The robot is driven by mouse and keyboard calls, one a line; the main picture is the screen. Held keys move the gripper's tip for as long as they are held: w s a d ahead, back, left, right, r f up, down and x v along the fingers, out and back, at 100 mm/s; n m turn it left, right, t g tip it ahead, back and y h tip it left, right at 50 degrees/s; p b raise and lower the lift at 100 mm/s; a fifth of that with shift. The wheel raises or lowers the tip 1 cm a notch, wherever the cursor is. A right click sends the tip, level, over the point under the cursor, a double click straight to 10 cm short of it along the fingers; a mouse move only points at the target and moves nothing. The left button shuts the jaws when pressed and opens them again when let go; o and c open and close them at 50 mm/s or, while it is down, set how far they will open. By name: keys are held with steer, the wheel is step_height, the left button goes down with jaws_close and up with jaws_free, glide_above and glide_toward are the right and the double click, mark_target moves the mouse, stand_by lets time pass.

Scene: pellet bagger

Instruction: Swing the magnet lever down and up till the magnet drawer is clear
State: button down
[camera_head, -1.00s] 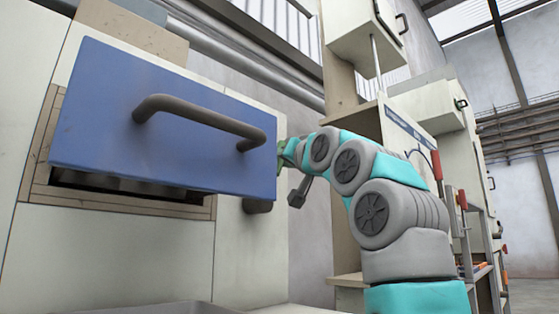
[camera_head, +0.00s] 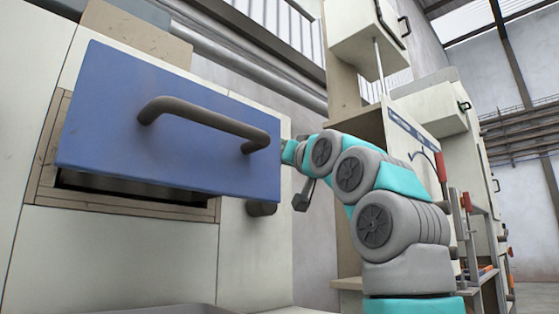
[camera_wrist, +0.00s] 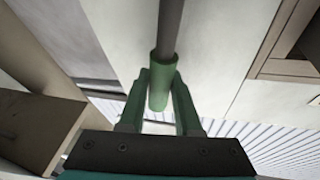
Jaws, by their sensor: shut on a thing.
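The magnet drawer (camera_head: 95,120) has a blue front with a dark bar handle. It stands out from its framed opening, with a dark gap below. In the wrist view, the magnet lever is a grey rod (camera_wrist: 170,28) with a green sleeve grip (camera_wrist: 162,62). My gripper (camera_wrist: 158,78) has green fingers, one on each side of the sleeve, shut on it. In the head view, my arm reaches to the right edge of the drawer front, which hides my fingers and the lever. What is inside the drawer is hidden.
A dark round stub (camera_head: 262,209) sticks out of the pale machine panel under the drawer's right corner. A tan shelf frame (camera_head: 343,75) and cabinets stand to the right, with a red-handled part (camera_head: 441,167) beside my arm. The drawer front is close to my wrist.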

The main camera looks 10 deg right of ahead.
steer(key=shift+s+a+n+y, duration=0.3)
steer(key=shift+a+n+y, duration=0.15)
steer(key=shift+n, duration=0.35)
steer(key=shift+a+r, duration=0.1)
steer(key=c, duration=0.6)
jaws_free()
steer(key=shift+s, duration=0.15)
steer(key=b+v, duration=0.1)
steer(key=v, duration=0.6)
steer(key=shift+s+b, duration=0.25)
steer(key=shift+b, duration=0.15)
